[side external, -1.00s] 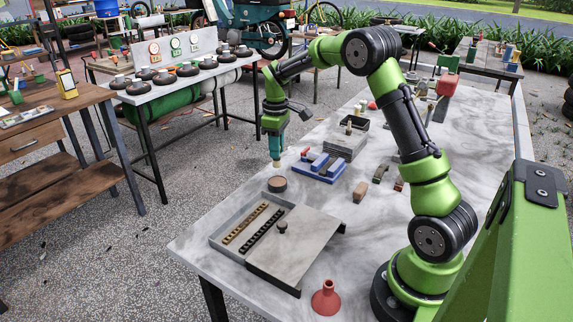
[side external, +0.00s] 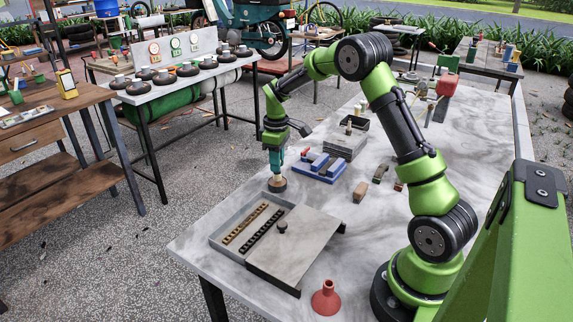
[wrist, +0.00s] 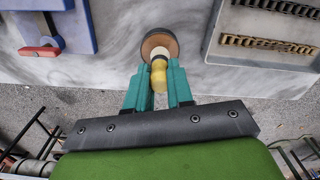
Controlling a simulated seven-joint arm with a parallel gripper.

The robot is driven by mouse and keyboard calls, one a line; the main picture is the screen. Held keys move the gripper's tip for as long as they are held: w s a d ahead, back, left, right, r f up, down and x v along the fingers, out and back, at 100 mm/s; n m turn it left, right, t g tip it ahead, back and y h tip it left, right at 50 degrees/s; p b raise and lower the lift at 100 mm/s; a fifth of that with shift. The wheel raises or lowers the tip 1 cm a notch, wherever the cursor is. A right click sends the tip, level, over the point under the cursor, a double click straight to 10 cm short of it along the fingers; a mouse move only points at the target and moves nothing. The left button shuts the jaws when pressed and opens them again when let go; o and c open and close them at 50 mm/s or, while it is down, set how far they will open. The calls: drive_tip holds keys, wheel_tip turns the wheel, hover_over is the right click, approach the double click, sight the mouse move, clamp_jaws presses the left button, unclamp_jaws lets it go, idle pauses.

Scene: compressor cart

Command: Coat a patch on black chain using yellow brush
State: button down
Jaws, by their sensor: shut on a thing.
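My gripper (side external: 276,164) points down over the round dark pot (side external: 277,185) near the table's left edge. In the wrist view its teal fingers (wrist: 159,92) are shut on the yellow brush (wrist: 158,77). The brush's lower end is at or in the pot (wrist: 160,41); the bristle tip is hidden. The black chain (side external: 265,234) lies in the shallow grey tray (side external: 228,226), beside a brown chain (side external: 245,226). Both chains also show partly at the upper right of the wrist view, the black one (wrist: 288,7) at the top edge.
A blue holder (side external: 320,168) stands right of the pot, with a wooden block (side external: 360,192) farther right. A red funnel-shaped thing (side external: 326,299) stands near the front.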

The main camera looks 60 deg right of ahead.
drive_tip(key=shift+f, duration=0.65)
idle(1.4)
drive_tip(key=shift+r, duration=3.6)
